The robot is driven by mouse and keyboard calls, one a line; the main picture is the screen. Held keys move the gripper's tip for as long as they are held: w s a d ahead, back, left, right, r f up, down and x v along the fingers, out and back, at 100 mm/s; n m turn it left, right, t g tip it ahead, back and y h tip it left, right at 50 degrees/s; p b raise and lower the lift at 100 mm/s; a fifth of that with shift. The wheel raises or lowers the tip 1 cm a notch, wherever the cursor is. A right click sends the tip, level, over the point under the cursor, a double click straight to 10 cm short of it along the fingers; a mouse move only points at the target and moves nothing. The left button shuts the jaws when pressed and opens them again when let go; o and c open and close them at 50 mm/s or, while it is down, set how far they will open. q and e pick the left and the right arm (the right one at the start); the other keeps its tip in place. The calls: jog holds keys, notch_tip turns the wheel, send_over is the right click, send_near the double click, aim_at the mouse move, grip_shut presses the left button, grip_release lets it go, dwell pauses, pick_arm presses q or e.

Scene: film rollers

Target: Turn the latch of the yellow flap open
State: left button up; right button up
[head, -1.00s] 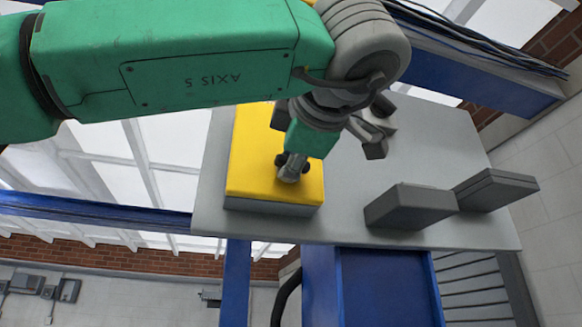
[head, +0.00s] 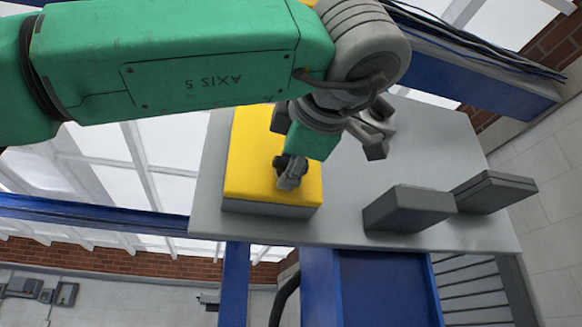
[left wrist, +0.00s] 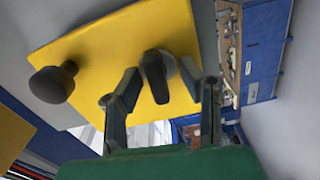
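The yellow flap (head: 262,140) lies on a grey panel in the head view and fills much of the left wrist view (left wrist: 100,45). A dark elongated latch (left wrist: 156,78) stands on the flap in the left wrist view, with a lighter grey side. My left gripper (head: 289,175) is at the flap's lower right part in the head view. In the left wrist view its two fingers (left wrist: 160,80) are apart, one on each side of the latch, with gaps visible. In the head view the fingers largely hide the latch. My right gripper is in neither view.
A black round knob (left wrist: 52,83) sticks up from the flap left of the latch. On the grey panel (head: 345,205), two grey blocks (head: 410,208) (head: 494,190) stand to the right of the flap. Blue frame beams (head: 335,285) run below the panel.

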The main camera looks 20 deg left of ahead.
pick_arm(q)
jog(key=v, duration=1.1)
jog(key=shift+s+d, duration=0.2)
jog(key=shift+d, duration=0.15)
jog(key=shift+f, duration=0.1)
